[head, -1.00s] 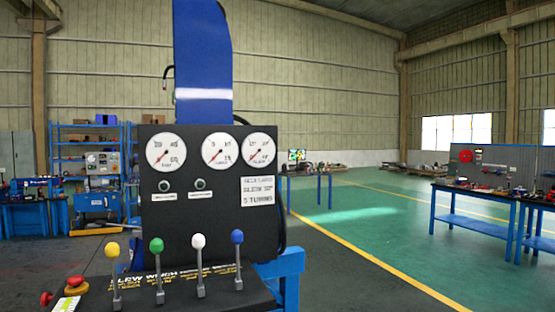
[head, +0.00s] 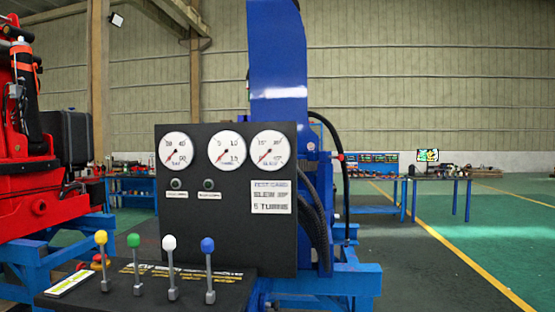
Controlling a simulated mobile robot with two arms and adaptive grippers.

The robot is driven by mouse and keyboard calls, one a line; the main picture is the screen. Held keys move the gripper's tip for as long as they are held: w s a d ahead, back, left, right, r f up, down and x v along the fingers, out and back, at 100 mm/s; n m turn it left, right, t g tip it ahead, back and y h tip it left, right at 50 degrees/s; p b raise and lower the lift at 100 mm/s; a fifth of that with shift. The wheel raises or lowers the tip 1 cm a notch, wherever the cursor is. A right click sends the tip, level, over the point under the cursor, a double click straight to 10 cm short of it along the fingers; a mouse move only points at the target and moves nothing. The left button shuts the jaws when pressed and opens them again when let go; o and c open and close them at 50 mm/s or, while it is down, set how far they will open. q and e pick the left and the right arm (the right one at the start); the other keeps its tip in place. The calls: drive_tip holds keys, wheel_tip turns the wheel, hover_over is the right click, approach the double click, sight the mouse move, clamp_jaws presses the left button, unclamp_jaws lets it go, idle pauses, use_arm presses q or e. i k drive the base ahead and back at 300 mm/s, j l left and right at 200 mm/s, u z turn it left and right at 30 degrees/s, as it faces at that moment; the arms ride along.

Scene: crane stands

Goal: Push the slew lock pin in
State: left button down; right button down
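No slew lock pin can be made out in the head view. A black gauge panel (head: 225,235) with three round white dials stands in the middle, in front of a blue column (head: 278,75). A white test card (head: 271,197) on the panel mentions slew. Below it, a black lever console (head: 190,290) carries a yellow-knobbed lever (head: 102,260), a green one (head: 135,264), a white one (head: 171,268) and a blue one (head: 208,270). All the levers stand roughly upright. Neither of my grippers is in view.
A red machine (head: 30,190) on a blue frame stands close at the left. Blue beams (head: 340,280) and black hoses (head: 315,205) lie right of the panel. The floor at the right (head: 440,280) is clear.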

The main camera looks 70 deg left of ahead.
sight(340, 157)
drive_tip(key=i+j+u, duration=0.15)
drive_tip(key=i+u, duration=0.15)
drive_tip(key=u, duration=0.2)
drive_tip(key=i+u, duration=0.25)
drive_tip(key=u, duration=0.25)
drive_tip(key=i+l+u, duration=0.1)
drive_tip(key=i+u, duration=0.2)
drive_tip(key=u, duration=0.2)
drive_tip(key=i+l+u, duration=0.2)
drive_tip(key=u, duration=0.3)
drive_tip(key=i, duration=0.05)
